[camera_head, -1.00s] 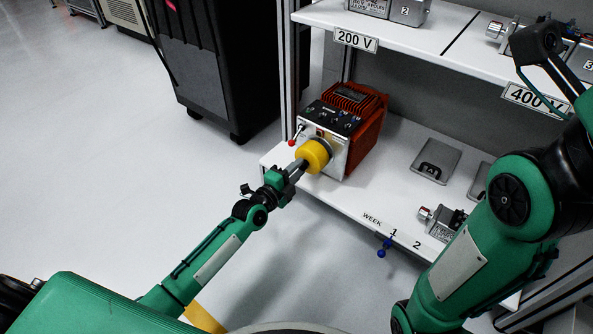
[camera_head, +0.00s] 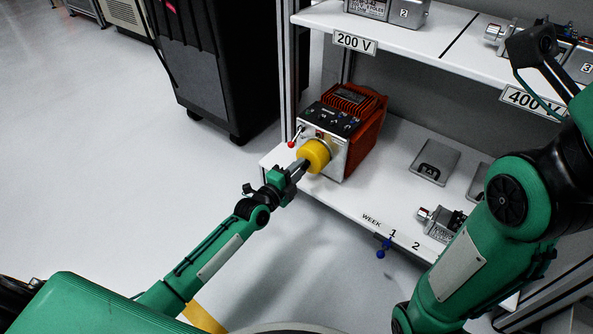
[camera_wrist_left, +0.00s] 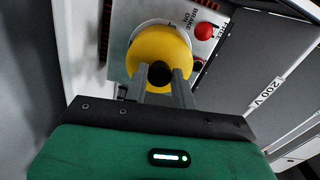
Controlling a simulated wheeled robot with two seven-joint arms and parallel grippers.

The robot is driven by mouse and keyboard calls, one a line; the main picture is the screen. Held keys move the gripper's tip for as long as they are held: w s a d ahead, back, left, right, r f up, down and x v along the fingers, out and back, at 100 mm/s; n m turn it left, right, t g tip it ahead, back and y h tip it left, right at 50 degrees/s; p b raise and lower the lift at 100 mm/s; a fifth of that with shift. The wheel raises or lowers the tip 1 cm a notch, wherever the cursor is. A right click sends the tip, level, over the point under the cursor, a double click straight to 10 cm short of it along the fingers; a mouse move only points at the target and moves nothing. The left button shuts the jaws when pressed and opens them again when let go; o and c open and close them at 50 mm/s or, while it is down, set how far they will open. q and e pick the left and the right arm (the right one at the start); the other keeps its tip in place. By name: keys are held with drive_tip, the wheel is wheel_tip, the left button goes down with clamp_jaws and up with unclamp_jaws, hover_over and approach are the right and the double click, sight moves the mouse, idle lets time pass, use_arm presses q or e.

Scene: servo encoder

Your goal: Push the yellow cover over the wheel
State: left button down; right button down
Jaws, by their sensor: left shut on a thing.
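The yellow cover (camera_head: 313,154) is a round cap on the front of the orange and white machine (camera_head: 365,135). It sits over the wheel's place, and the wheel itself is mostly hidden behind it; a grey rim shows at its edge. My left gripper (camera_head: 300,165) is at the front of the cover, its fingers closed on a dark knob (camera_wrist_left: 160,74) at the cover's middle. The yellow cover also fills the middle of the left wrist view (camera_wrist_left: 160,48).
A red-knobbed lever (camera_head: 291,144) sticks out left of the cover. The machine stands on the lower white shelf (camera_head: 375,190), beside a grey plate (camera_head: 436,161) and a small motor (camera_head: 441,223). A black cabinet (camera_head: 205,70) stands behind left. The floor at left is clear.

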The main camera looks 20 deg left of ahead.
use_arm(q)
drive_tip(key=shift+w, duration=0.1)
drive_tip(key=c, duration=0.7)
unclamp_jaws()
drive_tip(key=shift+s+a+p, duration=0.1)
drive_tip(key=shift+s+p, duration=0.25)
drive_tip(key=shift+s, duration=0.05)
drive_tip(key=shift+p+v, duration=0.8)
drive_tip(key=shift+v, duration=0.25)
drive_tip(key=shift+s, duration=0.1)
drive_tip(key=p+v, duration=0.4)
drive_tip(key=v, duration=0.2)
idle(0.3)
